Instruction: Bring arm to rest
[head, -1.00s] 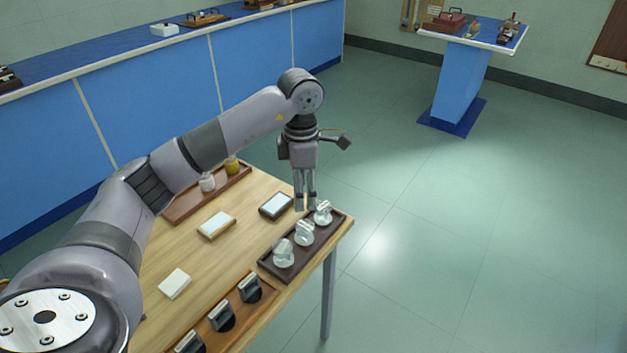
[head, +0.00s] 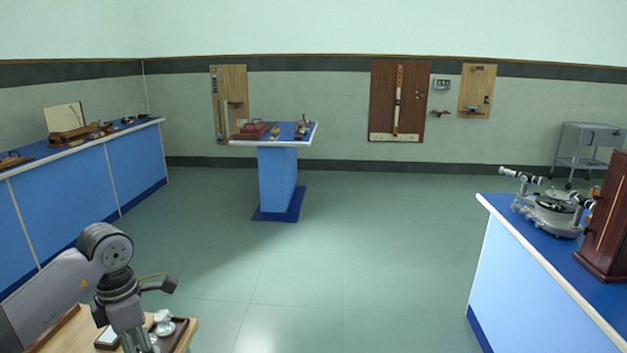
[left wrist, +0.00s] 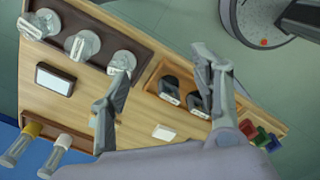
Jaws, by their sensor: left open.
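My left gripper (head: 138,338) is low at the left of the head view, above the wooden table (head: 190,334), and its fingertips run off the bottom edge. In the left wrist view its two fingers (left wrist: 163,72) stand wide apart with nothing held between them. Beyond them is a dark tray (left wrist: 148,50) with three clear glass pieces (left wrist: 82,45). An orange-brown tray (left wrist: 152,75) with dark holders (left wrist: 168,88) shows between the fingers. My right gripper is in neither view.
A white block (left wrist: 163,132) and a framed pale plate (left wrist: 55,78) lie on the table. A blue pedestal table (head: 277,180) stands ahead, a bench with an instrument (head: 553,212) at right. The floor between is open.

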